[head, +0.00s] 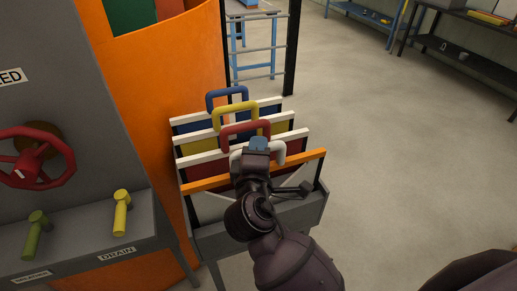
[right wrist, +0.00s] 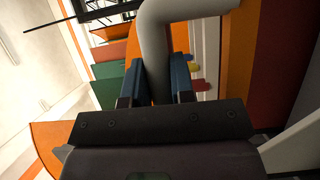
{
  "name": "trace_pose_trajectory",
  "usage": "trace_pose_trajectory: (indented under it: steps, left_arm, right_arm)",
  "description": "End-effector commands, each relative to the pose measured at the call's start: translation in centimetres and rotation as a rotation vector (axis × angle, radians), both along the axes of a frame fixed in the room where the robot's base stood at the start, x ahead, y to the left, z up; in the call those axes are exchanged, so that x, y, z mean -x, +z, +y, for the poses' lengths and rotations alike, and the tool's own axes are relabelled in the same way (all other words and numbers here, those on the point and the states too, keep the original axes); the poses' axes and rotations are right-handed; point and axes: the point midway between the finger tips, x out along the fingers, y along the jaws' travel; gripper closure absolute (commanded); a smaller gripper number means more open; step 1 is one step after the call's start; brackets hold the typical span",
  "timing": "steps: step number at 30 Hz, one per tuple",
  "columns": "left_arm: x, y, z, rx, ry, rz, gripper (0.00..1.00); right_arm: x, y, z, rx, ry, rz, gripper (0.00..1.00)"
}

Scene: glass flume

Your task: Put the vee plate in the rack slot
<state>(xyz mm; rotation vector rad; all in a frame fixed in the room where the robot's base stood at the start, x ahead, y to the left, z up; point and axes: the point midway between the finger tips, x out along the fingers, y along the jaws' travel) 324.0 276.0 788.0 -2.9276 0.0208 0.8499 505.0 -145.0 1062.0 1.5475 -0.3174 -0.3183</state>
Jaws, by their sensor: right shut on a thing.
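The rack (head: 215,241) is a grey stand holding a row of upright plates with white top edges and blue, yellow and red handles. In front is a pale plate (head: 205,206) with an orange top edge and a white handle (head: 280,150); it seems to be the vee plate. My right gripper (head: 258,145) is shut on this handle, which also shows between the blue fingers in the right wrist view (right wrist: 155,45). My arm hides the plate's middle. The plate stands at the rack's front; I cannot tell how deep it sits in a slot. My left gripper is not in view.
Left of the rack is an orange curved wall (head: 165,80) and a grey panel with a red handwheel (head: 33,158). Green (head: 37,235) and yellow (head: 121,212) levers stand on a ledge. The floor to the right (head: 400,140) is clear; benches stand far back.

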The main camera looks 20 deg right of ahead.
Motion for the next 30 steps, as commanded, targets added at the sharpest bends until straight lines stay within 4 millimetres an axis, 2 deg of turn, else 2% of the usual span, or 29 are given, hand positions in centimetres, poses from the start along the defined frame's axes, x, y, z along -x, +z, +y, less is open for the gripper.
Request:
trace_pose_trajectory:
  steps: [2,3,7,19,23,30]
  left_arm:
    - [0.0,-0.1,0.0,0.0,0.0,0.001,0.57]
    - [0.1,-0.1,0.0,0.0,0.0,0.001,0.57]
    - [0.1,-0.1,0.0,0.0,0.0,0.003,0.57]
    - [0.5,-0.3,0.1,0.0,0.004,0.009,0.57]
    - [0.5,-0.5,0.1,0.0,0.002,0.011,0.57]
    - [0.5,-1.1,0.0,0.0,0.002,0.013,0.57]
  right_arm:
    - [0.0,-0.1,0.0,0.0,0.0,-0.003,1.0]
    - [0.0,-0.2,0.0,0.001,-0.001,0.001,0.71]
    - [0.0,-0.2,0.0,0.001,0.0,0.001,0.52]
    - [0.5,0.0,0.2,-0.001,0.001,0.002,0.52]
    - [2.1,-0.1,0.9,-0.002,0.001,0.003,0.52]
    - [6.5,-0.2,2.7,-0.003,0.001,0.004,0.52]
